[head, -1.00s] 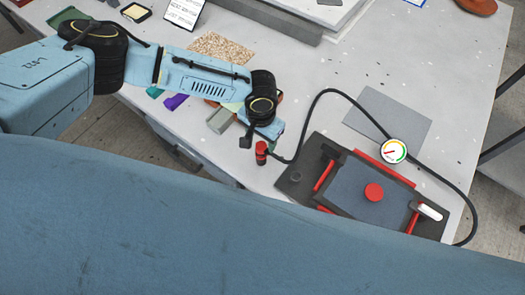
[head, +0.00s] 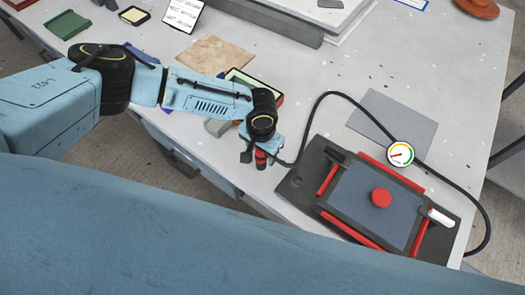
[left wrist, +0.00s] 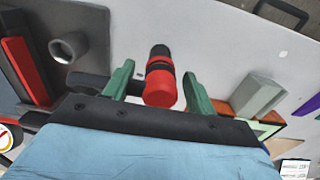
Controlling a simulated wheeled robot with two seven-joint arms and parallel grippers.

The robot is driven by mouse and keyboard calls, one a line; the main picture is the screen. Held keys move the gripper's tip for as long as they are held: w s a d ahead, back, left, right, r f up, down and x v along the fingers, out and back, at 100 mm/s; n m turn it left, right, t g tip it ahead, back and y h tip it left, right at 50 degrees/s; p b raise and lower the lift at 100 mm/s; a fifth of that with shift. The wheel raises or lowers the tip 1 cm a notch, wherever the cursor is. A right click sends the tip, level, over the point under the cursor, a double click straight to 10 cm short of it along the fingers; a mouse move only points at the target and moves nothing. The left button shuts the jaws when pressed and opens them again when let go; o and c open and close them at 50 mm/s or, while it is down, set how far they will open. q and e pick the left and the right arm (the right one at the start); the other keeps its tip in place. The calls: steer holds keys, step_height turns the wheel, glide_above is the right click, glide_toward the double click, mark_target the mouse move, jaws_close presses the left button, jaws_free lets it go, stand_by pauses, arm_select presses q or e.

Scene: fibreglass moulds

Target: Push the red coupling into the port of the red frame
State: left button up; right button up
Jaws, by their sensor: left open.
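The red coupling (head: 261,158), with a black band, is at the table's front edge. In the left wrist view, the coupling (left wrist: 160,85) shows between the two green fingers of my left gripper (left wrist: 156,74), with a gap on each side. The red frame (head: 352,230) lies to the right on a dark base plate. A round grey port (head: 297,182) is on the plate's left; it shows as a hollow ring (left wrist: 70,47) in the left wrist view. My right gripper is not in view.
A grey flat sheet (head: 394,122) lies behind the red frame. A tan mat (head: 214,54) is farther back.

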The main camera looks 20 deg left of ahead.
arm_select(q)
steer(key=shift+p, duration=0.7)
stand_by(0.6)
steer(key=shift+c, duration=0.5)
jaws_close()
steer(key=shift+r+p, duration=2.1)
steer(key=shift+p, duration=0.3)
steer(key=shift+r+p, duration=0.8)
steer(key=shift+r, duration=0.15)
